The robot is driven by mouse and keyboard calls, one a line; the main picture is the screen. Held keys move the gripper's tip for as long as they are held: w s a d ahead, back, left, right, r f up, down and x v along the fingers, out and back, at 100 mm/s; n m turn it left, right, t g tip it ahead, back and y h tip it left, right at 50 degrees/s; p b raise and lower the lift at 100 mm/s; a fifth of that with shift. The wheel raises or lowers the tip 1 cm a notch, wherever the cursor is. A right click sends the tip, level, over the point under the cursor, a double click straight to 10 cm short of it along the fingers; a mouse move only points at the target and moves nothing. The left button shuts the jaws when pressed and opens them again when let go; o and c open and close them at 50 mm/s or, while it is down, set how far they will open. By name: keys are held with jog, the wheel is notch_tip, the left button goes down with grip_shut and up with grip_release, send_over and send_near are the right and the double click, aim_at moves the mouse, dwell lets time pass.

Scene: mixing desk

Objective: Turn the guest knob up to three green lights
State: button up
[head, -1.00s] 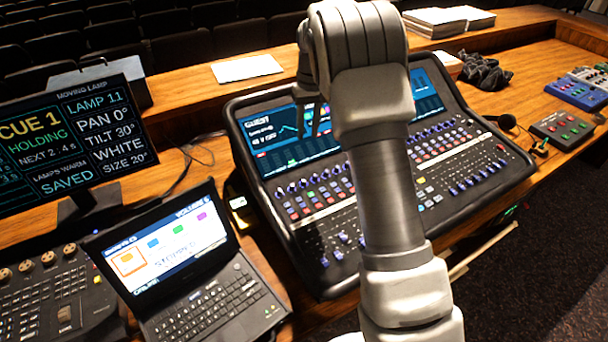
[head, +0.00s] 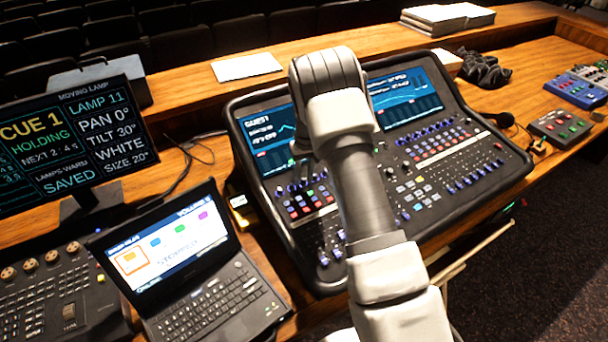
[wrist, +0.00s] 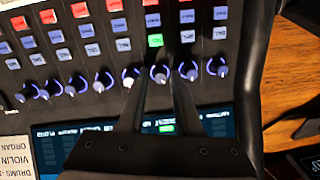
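The mixing desk (head: 522,166) stands in the middle of the head view, with a GUEST heading on its left screen (head: 268,132). In the wrist view a row of dark knobs with blue-lit rims runs beside the screen (wrist: 85,140). One knob (wrist: 159,73) sits between the fingertips of my gripper (wrist: 156,82), in line with a lit green button (wrist: 155,40). The fingers are apart, one on each side of it, with a small gap showing. No label naming this knob is readable. In the head view my arm hides the gripper and this knob.
Neighbouring knobs (wrist: 130,75) and (wrist: 189,71) lie close on both sides of the fingers. A laptop (head: 205,265) and a cue monitor (head: 75,145) stand to the left.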

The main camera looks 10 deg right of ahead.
grip_shut()
jog(key=shift+f, duration=0.1)
dwell(0.4)
jog(key=shift+m+b, duration=0.85)
jog(key=shift+m, duration=0.15)
jog(key=shift+m+y+b, duration=0.3)
jog(key=shift+m+b, duration=0.5)
jog(key=shift+m, duration=1)
grip_release()
